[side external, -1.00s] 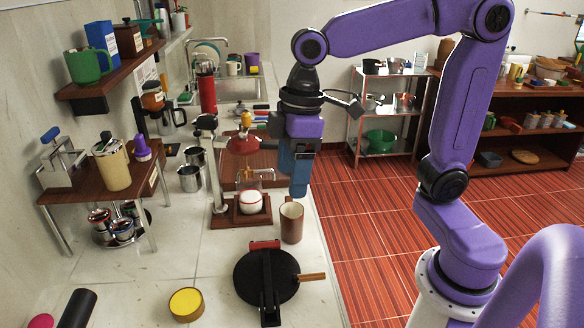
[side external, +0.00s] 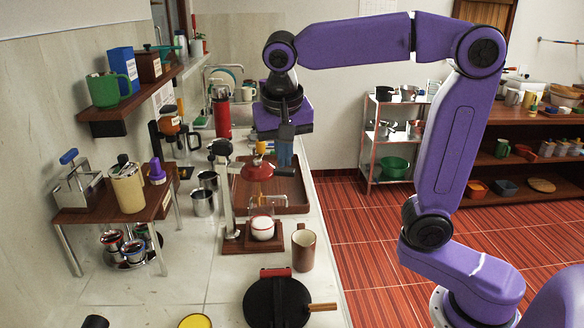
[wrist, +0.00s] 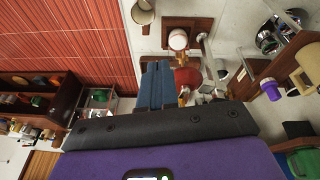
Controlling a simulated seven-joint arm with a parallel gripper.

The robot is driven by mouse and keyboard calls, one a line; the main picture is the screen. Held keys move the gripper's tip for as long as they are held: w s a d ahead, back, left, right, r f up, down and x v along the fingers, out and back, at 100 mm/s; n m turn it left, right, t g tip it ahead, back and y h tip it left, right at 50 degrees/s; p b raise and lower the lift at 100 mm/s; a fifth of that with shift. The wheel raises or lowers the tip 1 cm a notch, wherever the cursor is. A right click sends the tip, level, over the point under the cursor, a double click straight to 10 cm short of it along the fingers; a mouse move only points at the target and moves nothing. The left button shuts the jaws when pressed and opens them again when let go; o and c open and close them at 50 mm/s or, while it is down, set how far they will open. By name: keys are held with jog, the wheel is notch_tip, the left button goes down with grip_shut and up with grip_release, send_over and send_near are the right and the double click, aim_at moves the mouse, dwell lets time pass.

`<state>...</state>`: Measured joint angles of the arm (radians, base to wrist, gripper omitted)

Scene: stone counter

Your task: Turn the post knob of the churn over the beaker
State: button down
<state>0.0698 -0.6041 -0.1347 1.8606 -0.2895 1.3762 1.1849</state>
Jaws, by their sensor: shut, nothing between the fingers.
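The churn has a red dome (side external: 257,170) on an arm from an upright metal post (side external: 229,195), with a black knob (side external: 220,147) at the post's top. Below the dome, a white, red-banded vessel (side external: 262,228), which I take to be the beaker, stands on the wooden base (side external: 240,245). My gripper (side external: 285,161) has blue fingers pointing down, shut and empty, just right of the dome; the depth gap is unclear. In the wrist view my fingers (wrist: 157,68) are together beside the red dome (wrist: 188,77), and the white vessel (wrist: 178,40) shows beyond it.
A brown mug (side external: 304,248) stands right of the base. Metal pitchers (side external: 203,201) stand left of the post. A wooden tray (side external: 290,193) lies behind, and a small wooden stand (side external: 110,210) is at left.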

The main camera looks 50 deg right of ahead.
jog(key=w+d+f+m, duration=0.1)
jog(key=d+f, duration=0.1)
jog(key=w+d+f+m, duration=0.1)
jog(key=d+f+m, duration=0.1)
jog(key=f, duration=0.1)
jog(key=w+d+f+m+h, duration=0.1)
jog(key=w+d+f+m, duration=0.1)
jog(key=d, duration=0.1)
jog(key=shift+w+f, duration=0.1)
jog(key=shift+f, duration=0.3)
jog(key=shift+w+d, duration=0.2)
jog(key=shift+d, duration=0.2)
jog(key=d, duration=0.1)
jog(key=w+d, duration=0.1)
jog(key=d, duration=0.1)
jog(key=w+d, duration=0.1)
jog(key=shift+w+d, duration=0.1)
jog(key=shift+d, duration=0.05)
dwell(0.4)
